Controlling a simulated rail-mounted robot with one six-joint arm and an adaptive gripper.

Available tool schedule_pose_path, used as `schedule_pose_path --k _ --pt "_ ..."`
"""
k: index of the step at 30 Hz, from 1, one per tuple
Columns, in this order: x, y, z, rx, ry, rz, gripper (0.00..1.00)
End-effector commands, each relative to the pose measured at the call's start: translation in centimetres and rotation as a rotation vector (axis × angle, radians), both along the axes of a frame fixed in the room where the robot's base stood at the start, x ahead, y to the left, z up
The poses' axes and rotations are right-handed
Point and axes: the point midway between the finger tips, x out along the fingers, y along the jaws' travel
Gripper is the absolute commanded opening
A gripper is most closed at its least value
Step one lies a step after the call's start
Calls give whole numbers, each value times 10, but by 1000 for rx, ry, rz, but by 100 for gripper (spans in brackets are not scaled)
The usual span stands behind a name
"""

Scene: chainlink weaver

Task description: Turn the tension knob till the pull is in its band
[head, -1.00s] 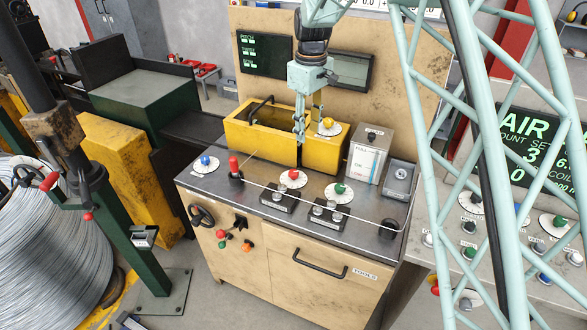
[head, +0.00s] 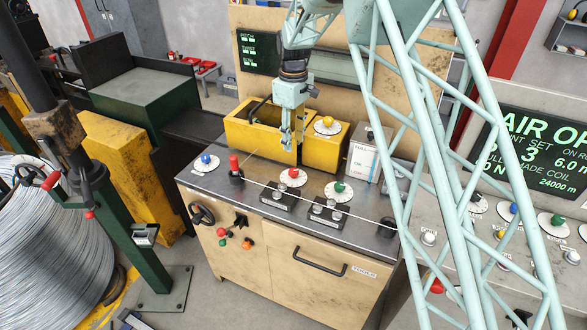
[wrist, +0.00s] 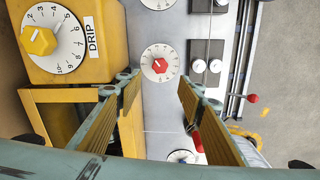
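The red knob (head: 293,173) sits on a white numbered dial on the bench top; I cannot read which knob is labelled tension. In the wrist view the red knob (wrist: 159,66) shows beyond and between the fingertips. My gripper (head: 286,147) points down above the bench, behind and slightly left of the red knob. In the wrist view my gripper (wrist: 158,82) is open with nothing between its fingers. A blue knob (head: 206,160) is at the left and a green knob (head: 340,187) at the right.
A yellow trough (head: 240,128) and a yellow box with a yellow DRIP knob (wrist: 39,41) stand close behind. A red-topped post (head: 234,166) and a wire stretched across the bench lie in front, with black roller blocks (head: 277,197). A grey oil box (head: 366,155) stands right.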

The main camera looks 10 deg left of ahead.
Motion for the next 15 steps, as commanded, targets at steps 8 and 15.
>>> schedule_pose_path --k 8,15 --pt "-1 0 -11 -2 2 0 36" --pt "-1 -1 -36 -1 3 0 36"
